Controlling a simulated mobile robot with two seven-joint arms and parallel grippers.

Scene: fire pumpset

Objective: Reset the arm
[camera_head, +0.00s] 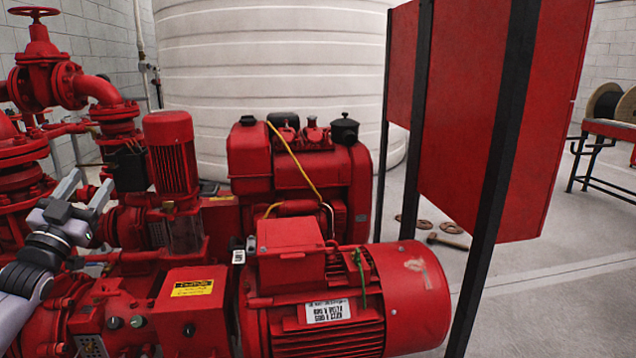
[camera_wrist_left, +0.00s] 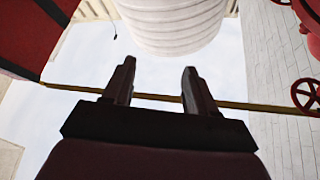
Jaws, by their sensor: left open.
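My left gripper (camera_head: 84,192) is at the left edge of the head view, in front of the red pipework and above the red pump body. Its two grey fingers point up and stand apart with nothing between them. In the left wrist view the two fingers (camera_wrist_left: 158,88) are also spread and empty, with the white tank (camera_wrist_left: 180,22) and a bright ceiling beyond them. My right gripper is in neither view.
A large red motor (camera_head: 345,300) fills the lower middle. A red engine (camera_head: 300,170) stands behind it. A red valve with handwheel (camera_head: 40,60) is at the upper left. A red cabinet on black posts (camera_head: 500,110) stands at the right. Open floor (camera_head: 580,270) lies at the right.

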